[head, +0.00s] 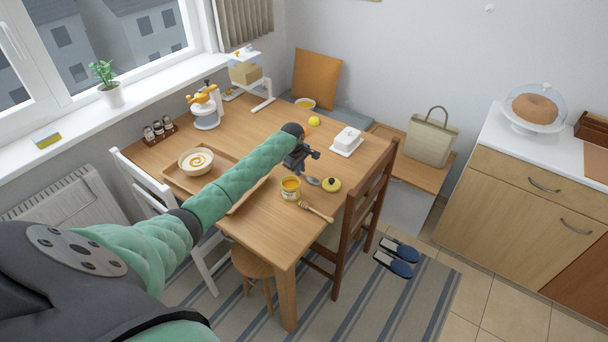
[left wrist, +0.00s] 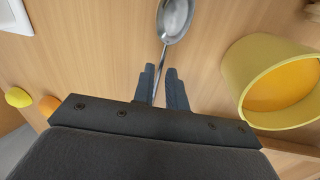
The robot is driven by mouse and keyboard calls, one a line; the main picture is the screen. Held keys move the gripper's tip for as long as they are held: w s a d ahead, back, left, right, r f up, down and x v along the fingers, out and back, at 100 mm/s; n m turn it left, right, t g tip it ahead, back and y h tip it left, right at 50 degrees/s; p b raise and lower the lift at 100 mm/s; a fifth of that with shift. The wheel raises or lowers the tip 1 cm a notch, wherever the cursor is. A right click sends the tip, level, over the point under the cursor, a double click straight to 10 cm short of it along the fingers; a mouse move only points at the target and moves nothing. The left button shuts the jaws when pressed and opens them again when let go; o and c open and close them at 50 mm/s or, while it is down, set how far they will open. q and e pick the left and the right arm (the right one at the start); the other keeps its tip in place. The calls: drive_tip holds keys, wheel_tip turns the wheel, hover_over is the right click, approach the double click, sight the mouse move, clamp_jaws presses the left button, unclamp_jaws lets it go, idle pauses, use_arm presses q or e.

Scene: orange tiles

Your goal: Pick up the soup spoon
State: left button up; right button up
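The soup spoon (head: 314,181) is silver and lies by the jar on the wooden table. In the left wrist view its bowl (left wrist: 176,18) shows at the top, and its handle runs down between my fingers. The far end of the handle is hidden by the gripper. In the head view the gripper hides most of the handle. My right gripper is not in view.
A yellow jar (head: 290,188) stands close to the spoon, with a yellow lid (head: 332,185) and a honey dipper (head: 316,211) nearby. A white butter dish (head: 346,141) is behind. A tray (head: 180,180) with a bowl (head: 196,161) lies left, under my arm. A brown chair (head: 369,205) stands right.

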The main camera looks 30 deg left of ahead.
use_arm(q)
drive_tip(key=shift+f, duration=0.5)
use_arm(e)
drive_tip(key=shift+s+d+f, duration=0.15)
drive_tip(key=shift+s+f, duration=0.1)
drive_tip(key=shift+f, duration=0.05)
use_arm(q)
drive_tip(key=shift+c, duration=0.4)
clamp_jaws()
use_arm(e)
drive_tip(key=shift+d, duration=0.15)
